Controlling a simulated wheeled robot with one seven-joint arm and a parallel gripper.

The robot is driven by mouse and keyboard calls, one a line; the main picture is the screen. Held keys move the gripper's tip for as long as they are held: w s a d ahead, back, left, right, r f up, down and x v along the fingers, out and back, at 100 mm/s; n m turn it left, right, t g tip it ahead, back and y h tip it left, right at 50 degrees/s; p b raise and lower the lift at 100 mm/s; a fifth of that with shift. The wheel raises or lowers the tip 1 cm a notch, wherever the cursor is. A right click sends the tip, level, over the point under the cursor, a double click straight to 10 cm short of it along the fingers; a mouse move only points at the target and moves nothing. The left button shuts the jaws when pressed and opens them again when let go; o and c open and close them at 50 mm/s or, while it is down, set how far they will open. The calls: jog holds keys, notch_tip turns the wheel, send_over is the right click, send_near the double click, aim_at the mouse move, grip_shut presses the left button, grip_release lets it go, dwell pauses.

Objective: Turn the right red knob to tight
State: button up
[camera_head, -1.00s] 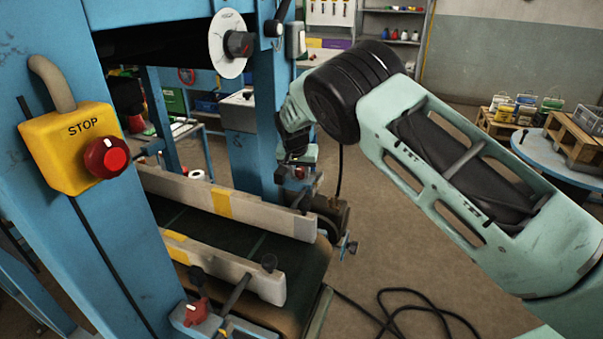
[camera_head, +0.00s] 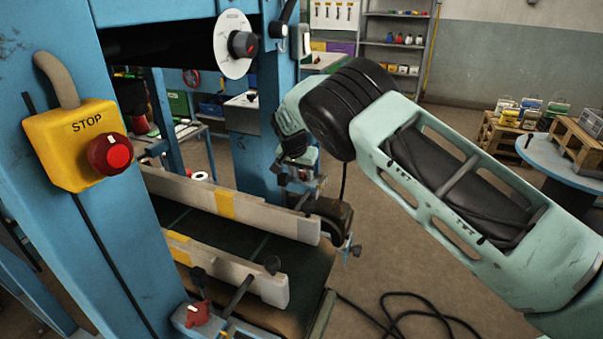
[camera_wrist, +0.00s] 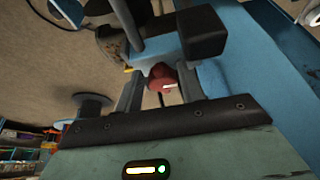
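In the wrist view the right red knob (camera_wrist: 163,77), with a pale mark on its face, lies between the two dark fingers of my gripper (camera_wrist: 160,88). A gap shows on the knob's left side; whether the right finger touches it I cannot tell. In the head view my gripper (camera_head: 300,174) points down at the far end of the conveyor, and its fingers and that knob are small and mostly hidden there. Another red knob (camera_head: 197,314) sits on a blue bracket at the near rail.
A yellow STOP box (camera_head: 72,150) with a red button (camera_head: 110,154) is on the blue frame at left. Pale guide rails (camera_head: 225,204) flank the green belt (camera_head: 195,222). A blue post (camera_head: 262,150) stands close to my gripper. A black cable lies on the floor.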

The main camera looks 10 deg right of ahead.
jog(key=shift+o, duration=0.7)
jog(key=b+v, duration=0.1)
jog(key=v, duration=1.1)
jog(key=shift+b, duration=0.35)
jog(key=shift+d, duration=0.1)
